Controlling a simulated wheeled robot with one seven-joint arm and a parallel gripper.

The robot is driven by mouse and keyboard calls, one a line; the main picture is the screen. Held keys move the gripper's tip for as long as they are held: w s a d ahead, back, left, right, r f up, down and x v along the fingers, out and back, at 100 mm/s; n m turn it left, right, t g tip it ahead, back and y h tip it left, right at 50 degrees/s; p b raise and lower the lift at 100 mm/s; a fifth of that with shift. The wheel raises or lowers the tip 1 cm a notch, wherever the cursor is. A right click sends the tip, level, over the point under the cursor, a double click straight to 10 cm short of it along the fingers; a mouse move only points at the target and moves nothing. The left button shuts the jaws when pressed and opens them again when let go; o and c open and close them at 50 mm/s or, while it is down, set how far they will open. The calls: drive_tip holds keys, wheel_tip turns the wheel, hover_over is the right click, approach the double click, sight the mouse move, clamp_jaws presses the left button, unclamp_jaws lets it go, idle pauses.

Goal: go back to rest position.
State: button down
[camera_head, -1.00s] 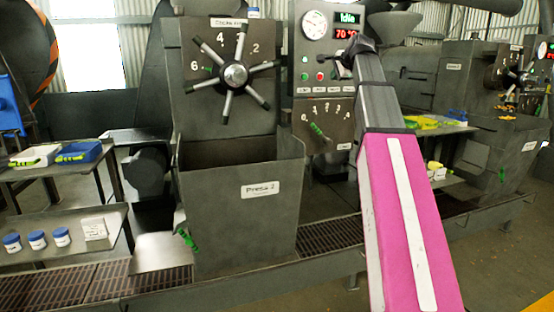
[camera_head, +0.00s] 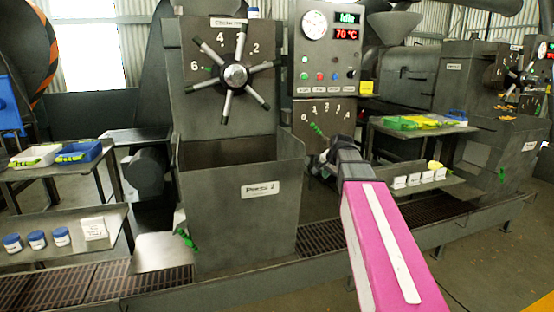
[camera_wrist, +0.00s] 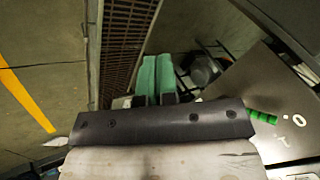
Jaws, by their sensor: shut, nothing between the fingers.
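My gripper (camera_head: 322,163) is low in front of the lower control panel in the head view, and my pink arm partly hides it. In the wrist view its two green fingers (camera_wrist: 156,78) lie side by side, shut with nothing between them. They point over the floor and the grating. The control panel (camera_head: 325,68) has a round gauge, a lit display with "70 °C" and a row of coloured buttons. Below it is a dial scale with a green-handled lever (camera_head: 317,129). The green handle in the wrist view (camera_wrist: 262,117) is beside my gripper, apart from the fingers.
Press 2 (camera_head: 240,205) with its spoked wheel (camera_head: 235,76) stands left of my arm. A floor grating (camera_wrist: 125,45) runs below. Open floor (camera_head: 500,260) lies at the right front.

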drive_tip(key=s+f+n+g+h, duration=0.1)
drive_tip(key=s+f+n, duration=0.3)
drive_tip(key=s+f, duration=0.7)
drive_tip(key=s+a+f+n+g+h, duration=0.1)
drive_tip(key=s+f+n+g, duration=0.2)
drive_tip(key=s+f, duration=0.9)
wheel_tip(320, 180, down, 7)
drive_tip(key=shift+a+f+n+g, duration=0.15)
drive_tip(key=shift+n+g, duration=0.25)
drive_tip(key=shift+g, duration=0.4)
